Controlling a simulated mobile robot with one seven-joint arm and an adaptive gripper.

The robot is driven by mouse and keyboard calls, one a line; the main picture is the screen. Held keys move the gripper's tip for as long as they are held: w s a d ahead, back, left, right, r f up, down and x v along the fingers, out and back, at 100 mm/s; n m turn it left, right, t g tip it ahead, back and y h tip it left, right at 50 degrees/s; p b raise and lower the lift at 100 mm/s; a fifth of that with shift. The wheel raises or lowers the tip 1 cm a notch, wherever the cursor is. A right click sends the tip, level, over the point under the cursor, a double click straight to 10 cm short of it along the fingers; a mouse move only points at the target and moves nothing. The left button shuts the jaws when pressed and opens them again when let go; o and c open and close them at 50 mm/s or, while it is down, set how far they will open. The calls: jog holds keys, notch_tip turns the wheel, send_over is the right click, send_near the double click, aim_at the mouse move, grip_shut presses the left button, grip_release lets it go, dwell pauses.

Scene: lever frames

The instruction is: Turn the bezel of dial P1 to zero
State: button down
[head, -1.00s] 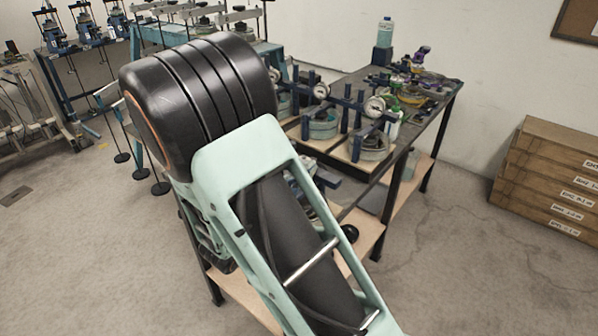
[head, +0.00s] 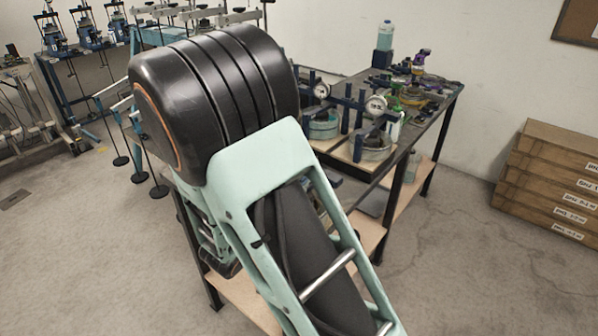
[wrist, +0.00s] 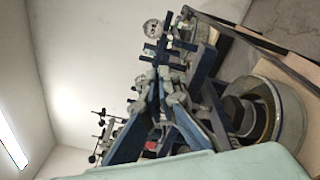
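Two round white-faced dials on dark blue stands show in the head view, a left one (head: 322,90) and a right one (head: 376,105). No name tag can be read, so I cannot tell which is P1. In the wrist view, which is turned sideways, a white dial (wrist: 152,28) stands beyond my gripper (wrist: 164,82). The dark fingers of my gripper blend with the blue stands behind, so their gap is unclear. I see no contact with the dial. The needle and bezel marks are too small to read. In the head view my arm hides the gripper.
Round metal parts (head: 372,147) sit on boards under the dials. The dark bench (head: 420,130) also carries tools and a bottle (head: 384,36). Wooden drawers (head: 548,180) stand at the right. Open floor (head: 450,270) lies in front of them.

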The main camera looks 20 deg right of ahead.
jog(key=shift+f, duration=0.2)
jog(key=shift+s+d+r, duration=0.1)
jog(key=shift+s, duration=0.05)
jog(key=shift+b+v, duration=0.55)
jog(key=shift+v, duration=2.4)
jog(key=shift+s+d+r, duration=0.15)
jog(key=shift+s, duration=0.05)
